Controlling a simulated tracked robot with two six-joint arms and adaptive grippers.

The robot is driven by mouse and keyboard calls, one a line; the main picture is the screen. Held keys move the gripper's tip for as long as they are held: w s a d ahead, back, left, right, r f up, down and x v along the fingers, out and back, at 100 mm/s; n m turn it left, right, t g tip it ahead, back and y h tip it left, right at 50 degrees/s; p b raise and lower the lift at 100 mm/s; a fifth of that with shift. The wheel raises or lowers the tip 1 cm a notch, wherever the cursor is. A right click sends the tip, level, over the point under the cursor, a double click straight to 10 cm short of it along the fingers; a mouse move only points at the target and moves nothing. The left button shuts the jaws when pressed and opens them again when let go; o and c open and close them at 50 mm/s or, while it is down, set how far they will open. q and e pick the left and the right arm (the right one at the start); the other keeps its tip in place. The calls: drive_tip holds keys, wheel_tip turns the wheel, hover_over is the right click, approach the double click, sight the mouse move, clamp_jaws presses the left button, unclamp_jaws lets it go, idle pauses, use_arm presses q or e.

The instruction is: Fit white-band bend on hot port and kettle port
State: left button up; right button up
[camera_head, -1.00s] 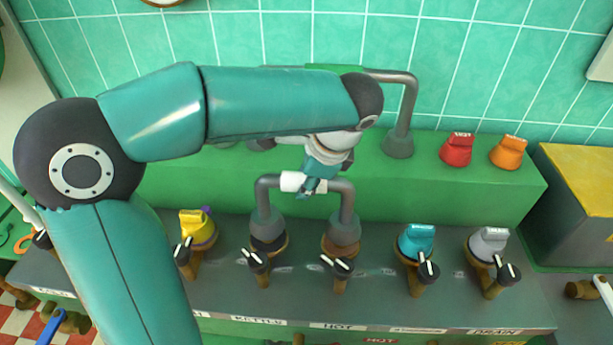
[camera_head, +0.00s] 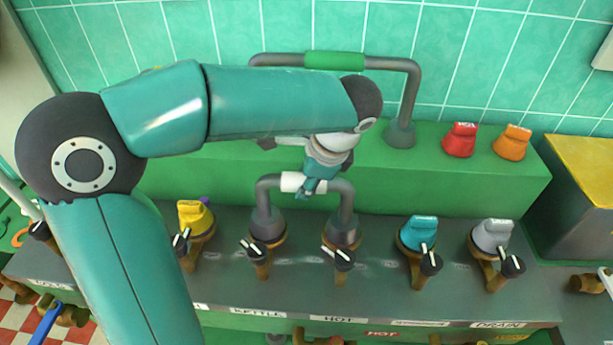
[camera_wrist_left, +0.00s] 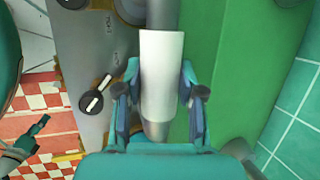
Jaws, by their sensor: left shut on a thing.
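The white-band bend (camera_head: 291,182) is a grey U-shaped pipe with a white sleeve, standing upright with both legs down. Its left flared end is over the kettle port (camera_head: 262,262) and its right one over the hot port (camera_head: 342,262). Both ends look down on the ports, but I cannot tell whether they are fully seated. A teal piece there (camera_wrist_left: 35,131) may be my right gripper.
A green-band pipe (camera_head: 335,61) stands behind on the green ledge (camera_head: 480,185). Red (camera_head: 460,139) and orange (camera_head: 511,141) caps sit there too. Yellow (camera_head: 194,217), teal (camera_head: 418,234) and grey (camera_head: 491,238) caps flank the bend. Black-handled valves line the front.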

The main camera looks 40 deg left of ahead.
use_arm(q)
drive_tip(key=shift+f, duration=0.3)
idle(0.5)
drive_tip(key=o, duration=1.1)
drive_tip(key=shift+o, duration=0.2)
drive_tip(key=shift+f+b, duration=0.1)
drive_tip(key=shift+b, duration=0.2)
drive_tip(key=v, duration=1.2)
drive_tip(key=shift+s, duration=0.15)
